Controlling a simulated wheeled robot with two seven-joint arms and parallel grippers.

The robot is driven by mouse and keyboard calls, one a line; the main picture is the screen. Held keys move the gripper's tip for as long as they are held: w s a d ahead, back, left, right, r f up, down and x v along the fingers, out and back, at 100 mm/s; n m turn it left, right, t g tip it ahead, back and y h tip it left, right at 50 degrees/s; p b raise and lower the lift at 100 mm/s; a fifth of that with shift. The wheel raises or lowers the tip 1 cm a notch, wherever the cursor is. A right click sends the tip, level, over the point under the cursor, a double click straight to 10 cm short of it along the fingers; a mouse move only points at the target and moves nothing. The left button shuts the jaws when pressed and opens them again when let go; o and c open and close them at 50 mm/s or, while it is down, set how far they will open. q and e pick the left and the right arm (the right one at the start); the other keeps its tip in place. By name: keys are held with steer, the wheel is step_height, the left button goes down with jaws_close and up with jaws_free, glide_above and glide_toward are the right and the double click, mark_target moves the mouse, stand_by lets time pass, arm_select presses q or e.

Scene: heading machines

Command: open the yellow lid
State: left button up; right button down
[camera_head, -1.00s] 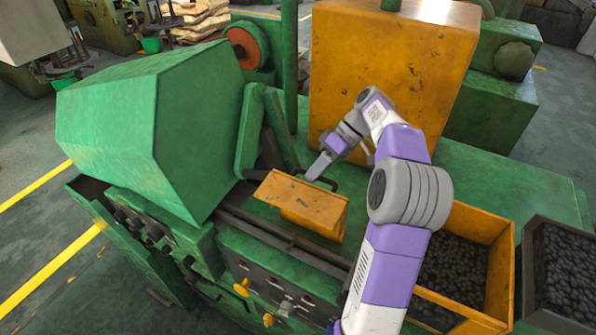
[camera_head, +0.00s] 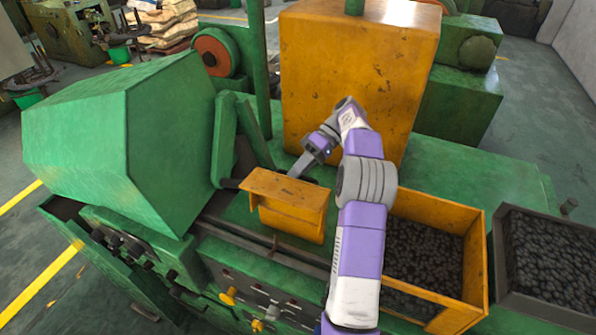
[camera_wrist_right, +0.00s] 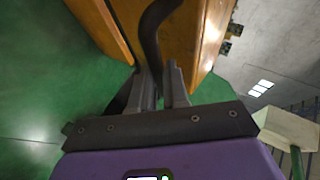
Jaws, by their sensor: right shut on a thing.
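The yellow lid (camera_head: 290,190) is a worn yellow box-like cover on the green machine, left of my right forearm. A dark curved handle is at its back; in the wrist view the handle (camera_wrist_right: 151,35) curves up from between the fingers, beside a yellow surface (camera_wrist_right: 185,50). My right gripper (camera_head: 294,172) reaches the lid's back edge and is shut on the handle (camera_wrist_right: 162,78). The lid's far side is partly hidden from the head camera. My left gripper is not in view.
A tall yellow cabinet (camera_head: 355,65) stands just behind my right arm. A green angular hood (camera_head: 120,130) is on the left. A yellow bin (camera_head: 475,270) and a dark bin (camera_head: 497,250) of dark pieces stand on the right. Green machine top (camera_head: 440,175) is clear behind the bins.

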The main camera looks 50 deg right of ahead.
steer(key=shift+s+f, duration=0.1)
steer(key=shift+f, duration=0.5)
steer(key=c, duration=1.1)
jaws_free()
steer(key=shift+c, duration=0.2)
steer(key=shift+r, duration=0.1)
steer(key=shift+a+r, duration=0.1)
steer(key=shift+r, duration=0.15)
